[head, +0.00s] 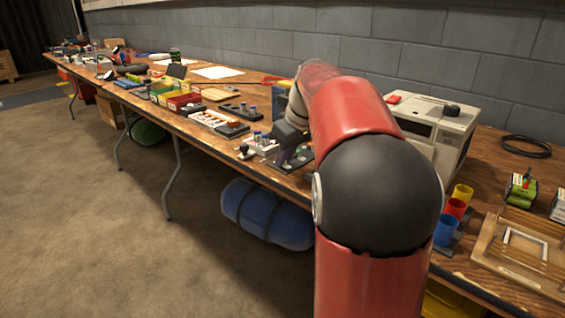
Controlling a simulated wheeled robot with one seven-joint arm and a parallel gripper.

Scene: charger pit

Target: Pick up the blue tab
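My gripper (283,157) points down over the long wooden table, close above a dark flat board (297,160). Its fingers are small and dark here, partly covered by my own arm, and I cannot tell whether they are open or shut. A small purplish-blue patch shows at the fingertips; I cannot tell whether it is the blue tab or part of the gripper. No blue tab can be made out for certain. A light block with small blue-topped pieces (262,141) stands just left of the gripper.
A beige machine (436,131) stands right of my arm. Blue (446,232), red (456,208) and yellow (463,193) cups stand near the front edge, by a wooden frame (520,250). Trays and bins (185,101) crowd the table leftward. A blue roll (266,214) lies underneath.

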